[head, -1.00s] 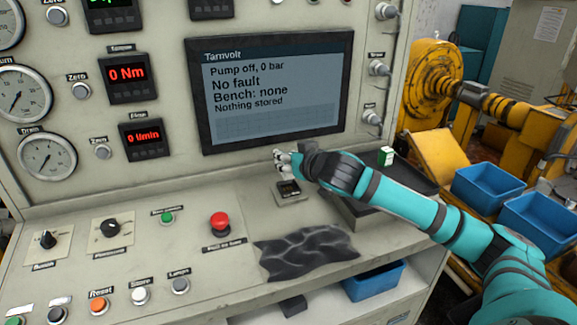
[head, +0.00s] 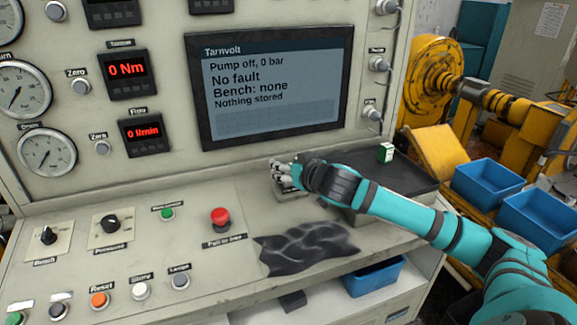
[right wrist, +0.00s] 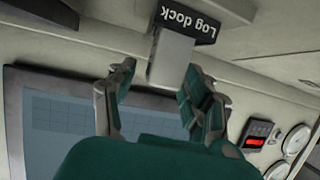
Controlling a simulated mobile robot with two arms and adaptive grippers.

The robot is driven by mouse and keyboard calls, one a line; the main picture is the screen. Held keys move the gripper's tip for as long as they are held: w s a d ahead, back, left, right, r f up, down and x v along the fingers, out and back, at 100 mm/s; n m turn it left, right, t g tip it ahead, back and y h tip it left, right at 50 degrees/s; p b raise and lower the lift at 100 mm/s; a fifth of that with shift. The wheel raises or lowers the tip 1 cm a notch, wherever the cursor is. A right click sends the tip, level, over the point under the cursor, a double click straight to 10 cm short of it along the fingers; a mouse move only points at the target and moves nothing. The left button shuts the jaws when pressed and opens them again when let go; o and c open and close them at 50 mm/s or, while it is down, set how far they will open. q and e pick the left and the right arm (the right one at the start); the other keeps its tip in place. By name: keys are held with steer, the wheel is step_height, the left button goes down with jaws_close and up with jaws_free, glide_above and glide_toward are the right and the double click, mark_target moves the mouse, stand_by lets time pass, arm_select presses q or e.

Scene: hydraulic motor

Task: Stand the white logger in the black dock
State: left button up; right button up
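My right gripper (head: 278,178) is low over the dock at the foot of the screen panel. In the right wrist view its two fingers (right wrist: 158,92) stand apart on either side of a plain whitish block, which looks like the white logger (right wrist: 168,62). A gap shows at the left finger; whether the fingers grip it is unclear. The block reaches toward the black label "Log dock" (right wrist: 188,22). The dock (head: 290,194) is mostly covered by my gripper in the head view, so how deep the block sits is hidden. My left gripper is out of view.
A green and white box (head: 386,152) stands on a dark tray (head: 410,178) to the right. A crumpled black cloth (head: 305,247) lies in front. A red emergency button (head: 220,217) is left of the dock. The screen (head: 272,85) rises close behind.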

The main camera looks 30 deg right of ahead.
steer(key=shift+r, duration=0.1)
steer(key=shift+r, duration=0.35)
steer(key=b+v, duration=0.2)
steer(key=v, duration=1)
steer(key=shift+b, duration=0.4)
steer(key=shift+f, duration=0.1)
